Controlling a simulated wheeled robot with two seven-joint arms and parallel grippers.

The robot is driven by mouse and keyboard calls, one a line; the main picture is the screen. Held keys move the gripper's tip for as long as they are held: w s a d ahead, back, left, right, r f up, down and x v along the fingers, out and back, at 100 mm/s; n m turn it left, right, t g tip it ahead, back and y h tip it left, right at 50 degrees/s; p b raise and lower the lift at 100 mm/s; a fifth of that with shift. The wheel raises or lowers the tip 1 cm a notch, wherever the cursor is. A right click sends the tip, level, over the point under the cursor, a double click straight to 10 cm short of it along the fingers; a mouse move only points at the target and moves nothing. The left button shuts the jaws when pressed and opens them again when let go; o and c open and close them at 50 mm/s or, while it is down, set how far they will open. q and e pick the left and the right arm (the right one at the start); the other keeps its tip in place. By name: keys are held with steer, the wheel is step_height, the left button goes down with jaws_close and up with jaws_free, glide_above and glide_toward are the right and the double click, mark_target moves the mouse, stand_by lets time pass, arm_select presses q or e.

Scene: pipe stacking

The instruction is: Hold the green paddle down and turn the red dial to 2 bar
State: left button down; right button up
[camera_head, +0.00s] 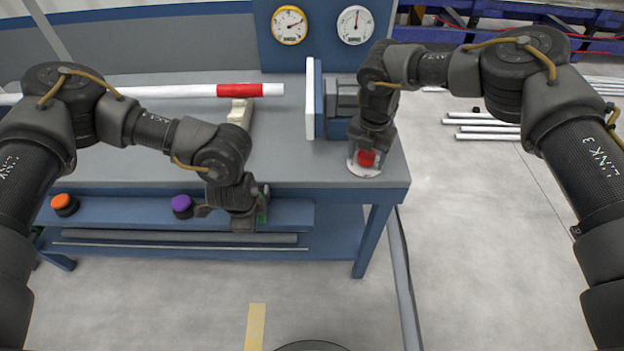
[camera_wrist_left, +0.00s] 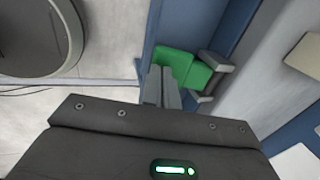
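The green paddle (camera_wrist_left: 182,67) shows in the left wrist view, at the tips of my left gripper (camera_wrist_left: 162,70). Its two fingers lie side by side, shut, and overlap the paddle's near edge; contact is not clear. The red dial (camera_head: 366,159) sits on a pale round base at the table's front right corner. My right gripper (camera_head: 370,143) is right over it, pointing down and hiding its top; its finger gap is unclear.
Two gauges, one yellow-rimmed (camera_head: 289,25) and one white (camera_head: 355,25), hang on the blue back panel; their figures are too small to read. Orange (camera_head: 64,204) and purple (camera_head: 182,205) knobs sit at the front.

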steer(key=shift+s+f, duration=0.25)
steer(key=shift+f, duration=0.2)
steer(key=c, duration=0.6)
steer(key=shift+s+a, duration=0.1)
steer(key=shift+a, duration=0.05)
steer(key=o, duration=0.6)
steer(key=shift+a, duration=0.1)
steer(key=shift+w+a+r, duration=0.1)
steer(key=shift+w+r, duration=0.2)
steer(key=shift+r, duration=0.05)
steer(key=shift+w+r, duration=0.1)
steer(key=shift+r, duration=0.1)
